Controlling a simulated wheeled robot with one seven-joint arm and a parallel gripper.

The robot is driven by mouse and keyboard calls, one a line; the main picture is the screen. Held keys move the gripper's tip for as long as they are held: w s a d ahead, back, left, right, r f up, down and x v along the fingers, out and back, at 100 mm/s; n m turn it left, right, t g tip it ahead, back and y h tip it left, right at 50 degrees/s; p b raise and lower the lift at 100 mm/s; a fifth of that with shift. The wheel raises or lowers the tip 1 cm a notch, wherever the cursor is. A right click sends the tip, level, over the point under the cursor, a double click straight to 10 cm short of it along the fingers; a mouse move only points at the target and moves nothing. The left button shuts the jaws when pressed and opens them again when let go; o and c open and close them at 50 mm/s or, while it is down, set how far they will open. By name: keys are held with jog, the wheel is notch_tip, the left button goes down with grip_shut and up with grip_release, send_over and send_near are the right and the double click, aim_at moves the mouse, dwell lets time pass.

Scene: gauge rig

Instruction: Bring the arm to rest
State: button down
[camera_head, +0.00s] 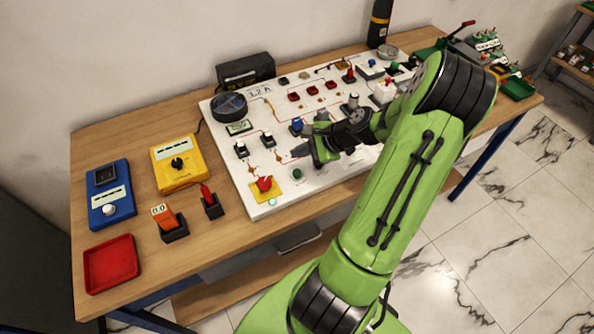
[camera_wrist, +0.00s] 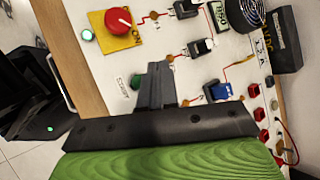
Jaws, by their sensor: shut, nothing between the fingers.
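My gripper (camera_wrist: 156,84) shows in the wrist view with its dark fingers together and nothing between them. In the head view my gripper (camera_head: 303,152) is over the white panel board (camera_head: 240,171), near its middle. My green arm reaches from the bottom of the picture up and over the right part of the board, then bends back left. It hides part of the board. Whether the fingers touch the board, I cannot tell. The red knob (camera_head: 264,184) on its yellow plate lies left of my gripper; it also shows in the wrist view (camera_wrist: 119,20).
Bare tabletop shows at the left back. Open floor lies right.

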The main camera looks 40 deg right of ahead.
jog(key=s+a+r+n+g+h, duration=0.1)
jog(key=a+r+n+g+h, duration=0.1)
jog(key=a+r+n, duration=0.45)
jog(key=s+a+r+n+g+h, duration=0.1)
jog(key=s+a+r+n+g, duration=0.2)
jog(key=a+n, duration=0.55)
jog(key=s+a+r+n+t, duration=0.2)
jog(key=s+a+r+n, duration=0.5)
jog(key=s, duration=0.3)
jog(key=shift+s+a+r+h, duration=0.3)
jog(key=shift+a+r+h, duration=0.15)
jog(key=shift+a, duration=0.25)
